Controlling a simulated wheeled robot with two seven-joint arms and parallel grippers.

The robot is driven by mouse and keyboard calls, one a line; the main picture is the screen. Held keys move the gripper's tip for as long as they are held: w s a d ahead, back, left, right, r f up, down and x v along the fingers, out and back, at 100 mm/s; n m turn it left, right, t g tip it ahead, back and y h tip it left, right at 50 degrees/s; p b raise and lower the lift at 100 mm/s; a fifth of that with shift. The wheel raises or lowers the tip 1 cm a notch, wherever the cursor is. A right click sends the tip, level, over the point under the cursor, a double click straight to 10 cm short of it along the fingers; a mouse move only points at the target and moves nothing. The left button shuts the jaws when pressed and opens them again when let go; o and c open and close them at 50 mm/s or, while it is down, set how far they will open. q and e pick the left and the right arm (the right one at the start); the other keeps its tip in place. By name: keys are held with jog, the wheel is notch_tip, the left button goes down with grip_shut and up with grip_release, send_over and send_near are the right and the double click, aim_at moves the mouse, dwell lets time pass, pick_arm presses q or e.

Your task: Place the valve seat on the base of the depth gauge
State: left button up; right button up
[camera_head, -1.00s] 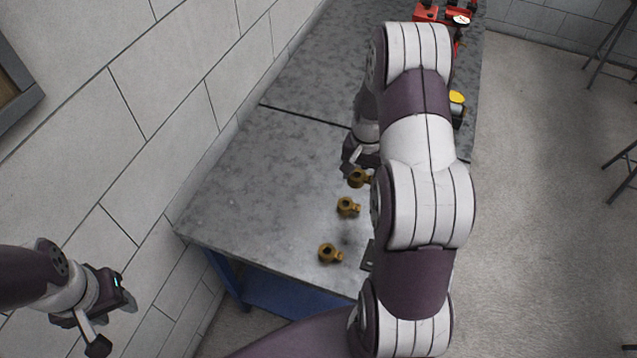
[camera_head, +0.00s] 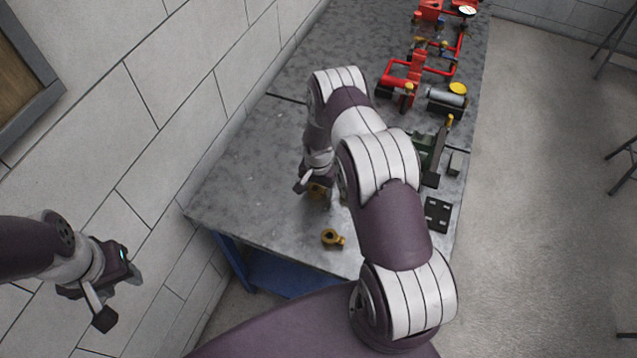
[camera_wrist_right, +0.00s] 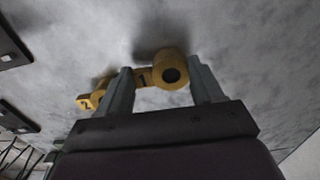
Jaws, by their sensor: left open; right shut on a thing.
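My right gripper (camera_head: 315,186) is low over the grey table, shut on a brass part (camera_head: 317,191). In the right wrist view, the held brass part (camera_wrist_right: 170,71) has a round holed end and a tab marked 1, between the two fingers (camera_wrist_right: 162,85). One more brass part (camera_head: 332,239) lies near the table's front edge. Which one is the valve seat, I cannot tell. The depth gauge is not clearly identifiable. My left gripper (camera_head: 118,295) is open and empty, off the table at lower left.
A black plate with holes (camera_head: 438,214) lies at the table's right edge. A green and black device (camera_head: 428,155) and a grey cylinder with a yellow cap (camera_head: 447,97) stand beyond it. Red pump parts (camera_head: 405,75) stand farther back. The table's left side is clear; a wall borders it.

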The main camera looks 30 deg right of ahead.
jog(key=shift+w+f, duration=0.15)
jog(key=shift+f, duration=0.1)
jog(key=o, duration=1.3)
jog(key=shift+r, duration=0.1)
jog(key=shift+c, duration=0.2)
